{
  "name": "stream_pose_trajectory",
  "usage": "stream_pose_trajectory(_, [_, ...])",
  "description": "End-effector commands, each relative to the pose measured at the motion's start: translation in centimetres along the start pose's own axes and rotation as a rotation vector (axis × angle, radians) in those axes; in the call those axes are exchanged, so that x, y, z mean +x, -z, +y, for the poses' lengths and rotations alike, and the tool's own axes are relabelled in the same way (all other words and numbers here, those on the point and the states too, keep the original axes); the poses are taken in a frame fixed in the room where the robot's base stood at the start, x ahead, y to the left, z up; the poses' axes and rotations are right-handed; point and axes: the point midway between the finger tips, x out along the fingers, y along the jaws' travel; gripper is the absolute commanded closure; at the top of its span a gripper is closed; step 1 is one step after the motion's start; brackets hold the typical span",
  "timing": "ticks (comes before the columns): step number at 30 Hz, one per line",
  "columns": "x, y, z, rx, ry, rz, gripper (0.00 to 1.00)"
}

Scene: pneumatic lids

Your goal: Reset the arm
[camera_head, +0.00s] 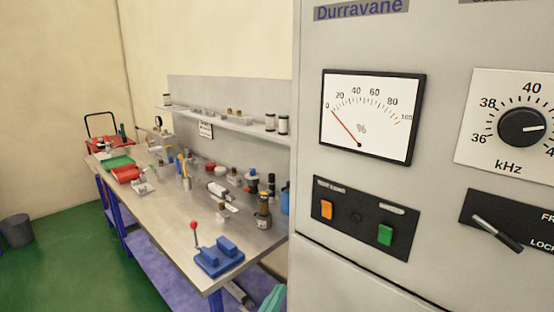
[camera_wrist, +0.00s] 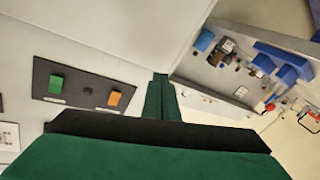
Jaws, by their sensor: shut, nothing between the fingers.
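My gripper (camera_wrist: 161,78) shows in the wrist view as dark green fingers pressed together, with nothing between them. It points toward the grey cabinet front, beside the switch panel (camera_wrist: 85,90) with its green and orange buttons. Whether the fingertips touch the cabinet, I cannot tell. There the grey cabinet (camera_head: 420,190) fills the right side, with a percent meter (camera_head: 370,112) whose needle points near 0. Below it are an orange button (camera_head: 326,209) and a green button (camera_head: 385,235).
A kHz dial (camera_head: 521,127) and a lever switch (camera_head: 497,233) are at the cabinet's right. A long workbench (camera_head: 170,217) with many small parts stands to the left, under a wall shelf (camera_head: 235,121). A dark bin (camera_head: 16,230) is at far left. The green floor (camera_head: 65,265) is open.

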Motion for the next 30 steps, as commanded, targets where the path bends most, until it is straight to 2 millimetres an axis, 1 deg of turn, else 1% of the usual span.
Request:
stream_pose_trajectory(1, [-0.5,-2.0,-0.4,-0.025,0.031,-0.001,1.00])
stream_pose_trajectory(3, [-1.3,-4.3,-0.9,-0.050,0.075,0.004,1.00])
stream_pose_trajectory(8, [-3.7,-9.2,-1.9,-0.087,0.175,0.010,1.00])
stream_pose_trajectory(9, [-4.4,-10.4,-2.1,-0.092,0.200,0.010,1.00])
stream_pose_trajectory(11, [-5.6,-12.2,-2.2,-0.096,0.235,0.008,1.00])
stream_pose_trajectory(15, [-8.7,-16.0,-2.3,-0.095,0.314,0.001,1.00])
stream_pose_trajectory(20, [-12.8,-19.8,-1.9,-0.073,0.393,-0.014,1.00])
stream_pose_trajectory(24, [-16.7,-22.4,-1.2,-0.035,0.449,-0.033,1.00])
stream_pose_trajectory(26, [-18.4,-23.4,-0.7,-0.015,0.468,-0.041,1.00])
stream_pose_trajectory(30, [-22.4,-25.1,0.6,0.040,0.503,-0.065,1.00])
